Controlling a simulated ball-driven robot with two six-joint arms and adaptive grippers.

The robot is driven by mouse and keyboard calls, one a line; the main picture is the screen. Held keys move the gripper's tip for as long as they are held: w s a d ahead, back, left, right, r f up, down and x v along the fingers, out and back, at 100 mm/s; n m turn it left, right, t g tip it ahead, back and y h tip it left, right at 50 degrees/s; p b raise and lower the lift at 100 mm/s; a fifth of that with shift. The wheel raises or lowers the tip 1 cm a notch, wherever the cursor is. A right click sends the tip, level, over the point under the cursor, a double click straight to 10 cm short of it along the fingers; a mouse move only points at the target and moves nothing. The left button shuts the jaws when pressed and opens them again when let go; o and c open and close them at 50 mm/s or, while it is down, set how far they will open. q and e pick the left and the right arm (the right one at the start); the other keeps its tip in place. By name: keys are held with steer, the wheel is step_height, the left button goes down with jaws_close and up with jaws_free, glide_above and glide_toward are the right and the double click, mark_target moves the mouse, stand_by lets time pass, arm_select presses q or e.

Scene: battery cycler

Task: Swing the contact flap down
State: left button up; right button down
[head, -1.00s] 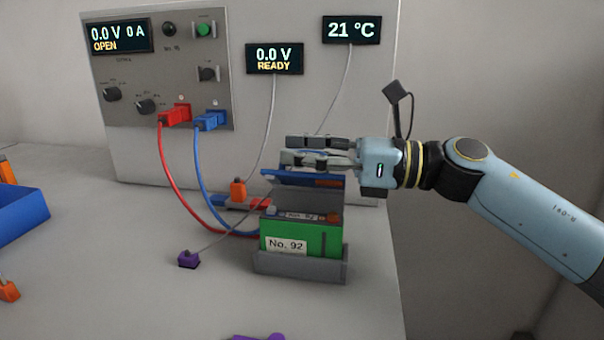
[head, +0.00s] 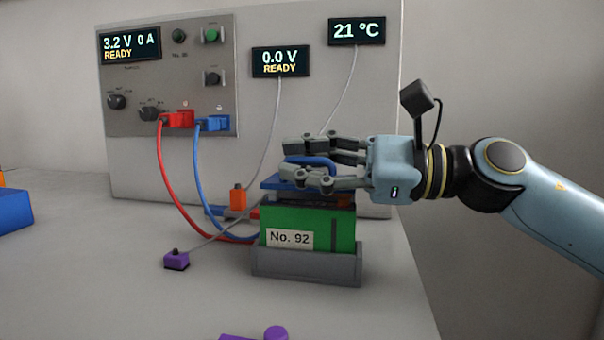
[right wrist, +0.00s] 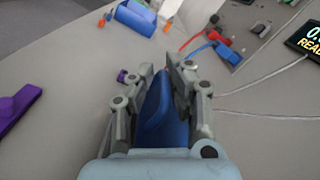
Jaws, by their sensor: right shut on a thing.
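The contact flap (head: 270,183) is blue with a raised blue handle (head: 309,160). In the head view it lies about flat across the top of the green battery (head: 337,228), labelled No. 92, which sits in a grey cradle (head: 305,268). My right gripper (head: 305,163) is shut on the flap's handle from the right. In the right wrist view the blue handle (right wrist: 157,112) is between the two fingers. The fingers hide part of the flap and the battery's top. My left gripper is not in view.
The cycler panel (head: 150,110) reads 3.2 V 0 A READY. Red (head: 165,180) and blue (head: 207,180) cables run down behind the battery. A purple block (head: 176,260) is on the table at left. An orange plug (head: 238,198) stands behind.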

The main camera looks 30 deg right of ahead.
steer(key=shift+w+d, duration=0.15)
steer(key=c, duration=1.7)
jaws_free()
steer(key=o, duration=0.3)
steer(key=shift+d+f, duration=0.1)
step_height(320, 180, up, 10)
steer(key=shift+r, duration=0.1)
